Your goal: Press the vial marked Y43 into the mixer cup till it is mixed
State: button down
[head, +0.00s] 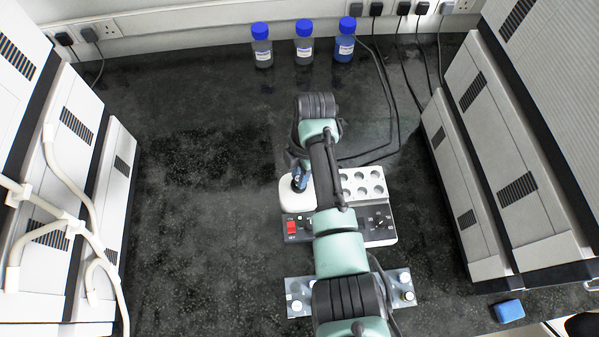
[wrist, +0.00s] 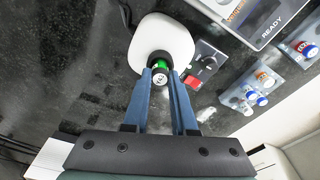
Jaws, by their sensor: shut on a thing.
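My gripper (wrist: 161,82) is shut on a vial (wrist: 160,77) with a pale round top and a green band; the mark on its top is too small to read. In the wrist view the vial is at the dark mixer cup (wrist: 159,58) on the white rounded mixer (wrist: 172,36). I cannot tell how deep it sits. In the head view my gripper (head: 300,180) is over the white mixer (head: 291,201), and my arm hides much of the unit. The vial is not clear there.
A panel with a red switch (wrist: 194,84) and a screen reading READY (wrist: 264,20) adjoin the mixer. Vials with coloured tops stand in a rack (wrist: 238,100). Three blue-capped bottles (head: 304,45) stand at the back. White cabinets flank the dark bench; its left middle (head: 205,200) is clear.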

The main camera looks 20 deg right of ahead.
jog(key=shift+r+p, duration=2.9)
jog(key=shift+r, duration=0.1)
